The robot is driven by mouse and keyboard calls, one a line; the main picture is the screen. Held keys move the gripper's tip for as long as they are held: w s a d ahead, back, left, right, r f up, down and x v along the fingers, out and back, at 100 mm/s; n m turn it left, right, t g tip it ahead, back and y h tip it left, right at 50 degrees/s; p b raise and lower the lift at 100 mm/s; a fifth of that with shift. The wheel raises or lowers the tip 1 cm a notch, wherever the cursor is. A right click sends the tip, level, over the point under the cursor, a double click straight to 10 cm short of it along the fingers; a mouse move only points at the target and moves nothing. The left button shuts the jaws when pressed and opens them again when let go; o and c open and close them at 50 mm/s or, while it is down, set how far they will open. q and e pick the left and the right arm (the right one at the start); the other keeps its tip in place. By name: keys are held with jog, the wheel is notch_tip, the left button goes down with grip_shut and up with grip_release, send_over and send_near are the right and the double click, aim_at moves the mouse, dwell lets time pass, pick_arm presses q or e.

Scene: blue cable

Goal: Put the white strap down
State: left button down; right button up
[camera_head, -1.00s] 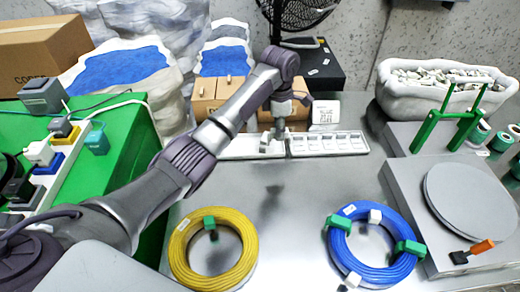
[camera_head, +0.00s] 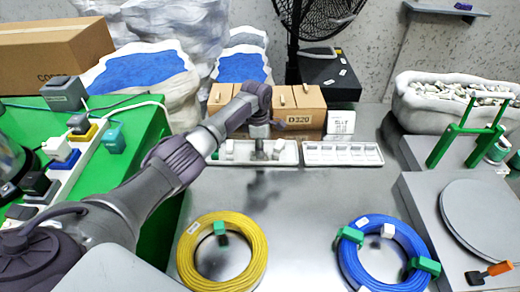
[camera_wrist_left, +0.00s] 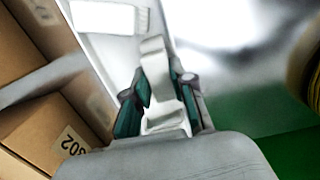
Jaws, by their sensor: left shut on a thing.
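My left gripper (camera_head: 260,152) is low over the left white tray (camera_head: 240,158) at the back of the table. In the left wrist view, my left gripper (camera_wrist_left: 163,95) has its dark green fingertips shut on a white strap (camera_wrist_left: 156,62). The strap sticks out beyond the fingertips, above or against the white tray (camera_wrist_left: 125,48); I cannot tell whether it touches. The blue cable coil (camera_head: 352,262) lies at the front right with green clips and a white strap (camera_head: 388,230) around it. My right gripper is not in view.
A second white tray (camera_head: 343,160) with several small pieces stands to the right. Cardboard boxes (camera_head: 303,112) stand close behind the trays. A yellow cable coil (camera_head: 255,265) lies in front. A grey turntable (camera_head: 485,218) stands at the right. The middle of the metal table (camera_head: 300,205) is clear.

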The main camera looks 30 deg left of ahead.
pick_arm(q)
jog(key=shift+f, duration=0.3)
jog(key=c, duration=1)
grip_release()
jog(key=r, duration=0.8)
jog(key=r+p, duration=0.1)
jog(key=r, duration=0.3)
jog(key=shift+s+a+r, duration=0.1)
jog(key=shift+a+r, duration=0.1)
jog(key=shift+a, duration=0.05)
